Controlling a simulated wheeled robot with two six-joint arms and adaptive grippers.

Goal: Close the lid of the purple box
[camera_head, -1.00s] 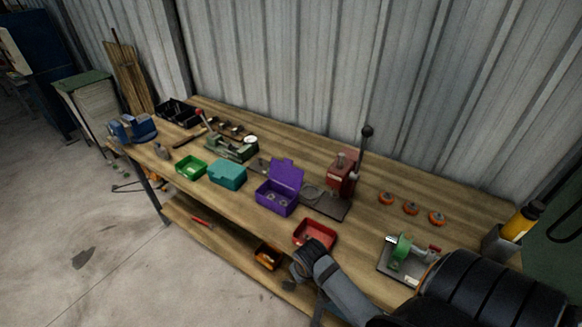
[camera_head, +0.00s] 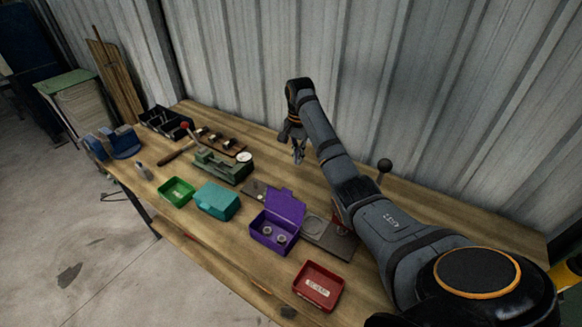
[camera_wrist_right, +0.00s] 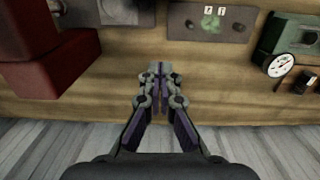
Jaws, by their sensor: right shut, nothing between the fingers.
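The purple box (camera_head: 268,236) stands on the workbench in the head view. Its lid (camera_head: 285,206) is open and tilted up at the back, and a few small round metal parts show inside. My right gripper (camera_head: 298,158) hangs fingers-down above the bench, behind the box and a little to its right, apart from the lid. In the right wrist view my right gripper (camera_wrist_right: 160,75) is shut and empty. The purple box cannot be made out in the wrist view. My left gripper is not in view.
A teal box (camera_head: 216,202) and a green tray (camera_head: 176,191) stand left of the purple box. A red bin (camera_head: 318,287) stands in front. A steel plate (camera_head: 330,240) lies to its right, and the press on it is partly behind my right arm. The metal wall (camera_head: 240,70) is behind.

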